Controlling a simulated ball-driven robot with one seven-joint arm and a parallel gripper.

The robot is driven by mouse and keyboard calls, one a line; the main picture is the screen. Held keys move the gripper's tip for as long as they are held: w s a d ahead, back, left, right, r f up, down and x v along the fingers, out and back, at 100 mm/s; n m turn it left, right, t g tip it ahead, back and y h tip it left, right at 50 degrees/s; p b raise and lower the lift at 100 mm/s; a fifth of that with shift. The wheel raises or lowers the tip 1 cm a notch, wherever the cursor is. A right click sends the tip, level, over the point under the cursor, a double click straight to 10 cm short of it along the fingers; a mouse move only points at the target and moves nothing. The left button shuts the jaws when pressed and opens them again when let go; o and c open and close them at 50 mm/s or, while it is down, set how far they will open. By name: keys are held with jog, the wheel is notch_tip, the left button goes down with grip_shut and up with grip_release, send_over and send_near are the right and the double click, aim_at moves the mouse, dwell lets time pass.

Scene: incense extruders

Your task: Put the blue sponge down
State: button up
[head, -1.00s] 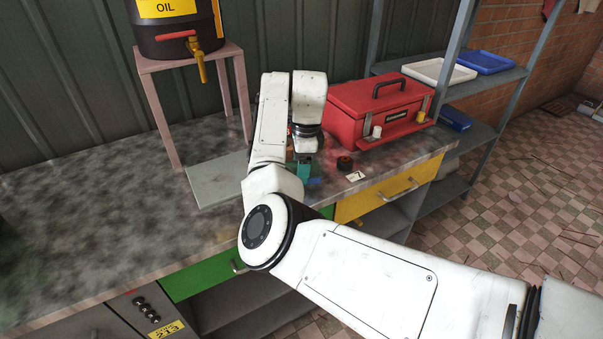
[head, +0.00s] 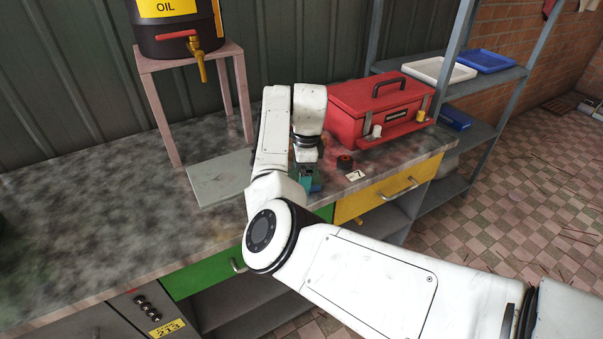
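My gripper (head: 307,170) points down over the front edge area of the workbench, under my white wrist. It is small in the view and partly covered by my arm, so its fingers do not show clearly. A small blue patch (head: 316,184), probably the blue sponge, shows right at the gripper's lower end, beside a teal patch (head: 304,183). I cannot tell whether the fingers are around the sponge or whether the sponge touches the bench top.
The grey mottled workbench (head: 100,215) is clear on the left. A red toolbox (head: 375,105), a small dark round item (head: 345,162) and a white tag (head: 356,176) are right of my gripper. An oil drum (head: 180,30) stands on a pink stand (head: 160,115) behind.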

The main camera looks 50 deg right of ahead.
jog(key=shift+r, duration=0.1)
notch_tip(320, 180, up, 12)
jog(key=shift+s+d+b, duration=0.3)
jog(key=shift+s+b, duration=0.05)
jog(key=shift+s, duration=0.05)
dwell(0.6)
